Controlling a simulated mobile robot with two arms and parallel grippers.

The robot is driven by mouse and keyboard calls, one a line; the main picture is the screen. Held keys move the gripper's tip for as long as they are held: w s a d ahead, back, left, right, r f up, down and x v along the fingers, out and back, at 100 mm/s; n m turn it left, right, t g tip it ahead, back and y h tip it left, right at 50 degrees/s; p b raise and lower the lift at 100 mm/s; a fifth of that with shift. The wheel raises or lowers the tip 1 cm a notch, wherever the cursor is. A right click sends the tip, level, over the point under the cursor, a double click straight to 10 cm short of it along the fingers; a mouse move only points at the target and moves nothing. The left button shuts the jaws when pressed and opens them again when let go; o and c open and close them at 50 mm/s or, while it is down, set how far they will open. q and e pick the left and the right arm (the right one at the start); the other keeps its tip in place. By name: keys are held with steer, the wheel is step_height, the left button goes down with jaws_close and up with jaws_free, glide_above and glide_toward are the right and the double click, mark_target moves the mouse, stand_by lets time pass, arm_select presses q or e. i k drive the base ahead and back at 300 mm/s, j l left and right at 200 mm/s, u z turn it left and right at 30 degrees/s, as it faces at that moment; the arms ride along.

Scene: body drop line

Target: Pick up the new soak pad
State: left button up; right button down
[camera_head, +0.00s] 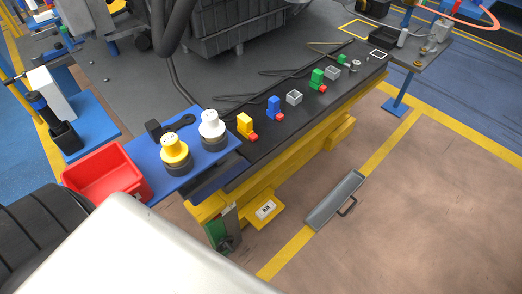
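I cannot pick out the new soak pad for certain. A blue shelf (212,167) at the centre left carries a yellow-topped round piece (174,149) and a white-topped round piece (211,124), each on a dark round base. A dark tool (172,125) lies behind them. A small white item (265,209) lies on a yellow plate low beside the bench. Neither of my grippers shows. A large pale surface, likely part of me, hides the bottom left.
A red open bin (104,175) adjoins the blue shelf. The black-topped bench (263,155) holds yellow, blue and green blocks and small grey boxes. A grey tray with a handle (335,200) lies on the floor. The brown floor (430,200) at right is clear.

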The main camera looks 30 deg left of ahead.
mark_target(263, 212)
steer(key=u, duration=0.85)
steer(key=i+l+u, duration=0.15)
steer(key=l, duration=0.25)
steer(key=i+l+u, duration=0.15)
steer(key=i+l, duration=0.2)
steer(key=i+l+u, duration=0.15)
steer(key=l, duration=0.3)
